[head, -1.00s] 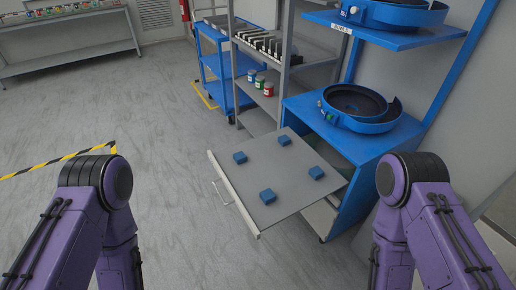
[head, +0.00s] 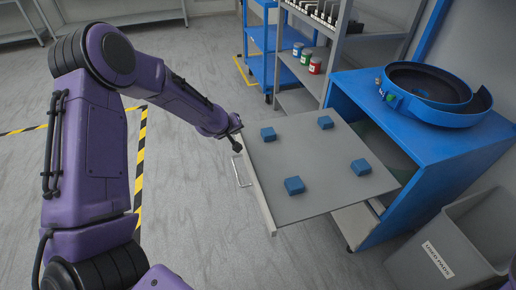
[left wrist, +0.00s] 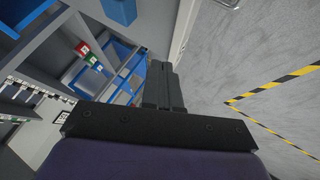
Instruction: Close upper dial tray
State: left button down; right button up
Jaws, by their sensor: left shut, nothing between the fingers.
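The upper dial tray (head: 318,165) is a grey flat drawer pulled out of the blue cabinet (head: 430,135) in the head view, with several blue blocks (head: 294,186) on it. Its front panel (head: 262,200) carries a bar handle (head: 240,170). My left gripper (head: 237,147) is at the far end of the front panel, just beyond the handle. It is shut and empty; whether it touches the panel I cannot tell. In the left wrist view the closed fingers (left wrist: 160,80) point towards the tray edge (left wrist: 182,28), with a blue block (left wrist: 119,9) beyond. My right gripper is out of view.
A blue bowl feeder (head: 435,95) stands on the cabinet. A grey bin (head: 450,235) is at the lower right. Shelving with small cans (head: 306,57) and a blue cart (head: 262,40) stand behind. Open floor with yellow-black tape (head: 141,165) lies in front.

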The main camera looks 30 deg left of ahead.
pick_arm(q)
jog(key=r+h, duration=0.1)
jog(key=m+g+b, duration=0.1)
jog(key=m, duration=0.1)
send_near(261, 135)
jog(key=shift+h, duration=0.4)
jog(key=a+f, duration=0.1)
jog(key=f, duration=0.1)
jog(key=a+f, duration=0.2)
jog(key=shift+a+f, duration=0.2)
jog(key=shift+a, duration=0.15)
jog(key=w+d, duration=0.2)
jog(key=w, duration=0.1)
jog(key=shift+d+r, duration=0.2)
jog(key=shift+d, duration=0.15)
